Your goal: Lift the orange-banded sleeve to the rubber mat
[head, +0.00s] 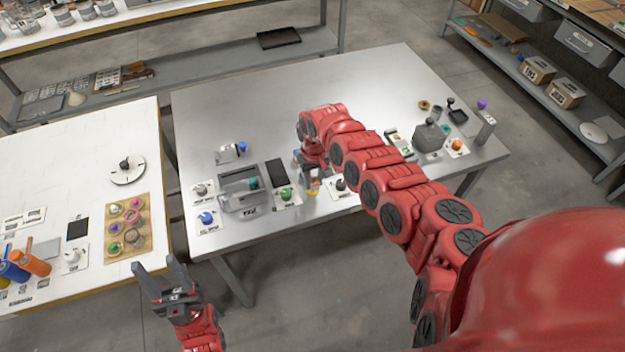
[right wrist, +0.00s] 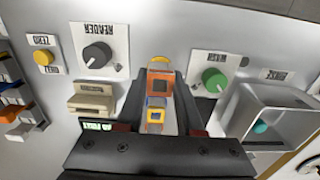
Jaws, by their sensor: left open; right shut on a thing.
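The orange-banded sleeve (right wrist: 160,83) is a small upright-looking piece between the dark fingers of my right gripper (right wrist: 158,108). In the head view the sleeve (head: 313,186) shows small below my right gripper (head: 312,174), between the green and black knobs. Whether it touches the table is unclear. A flat black rectangle (head: 276,173), possibly the rubber mat, lies just left of it. My left gripper (head: 163,277) is open and empty before the left table.
A green knob (head: 285,194) and a black knob (head: 340,185) flank the sleeve. A grey open box (head: 240,203) stands left of the black rectangle. Another black rectangle (head: 78,229) lies on the white left table. The metal table's far middle is clear.

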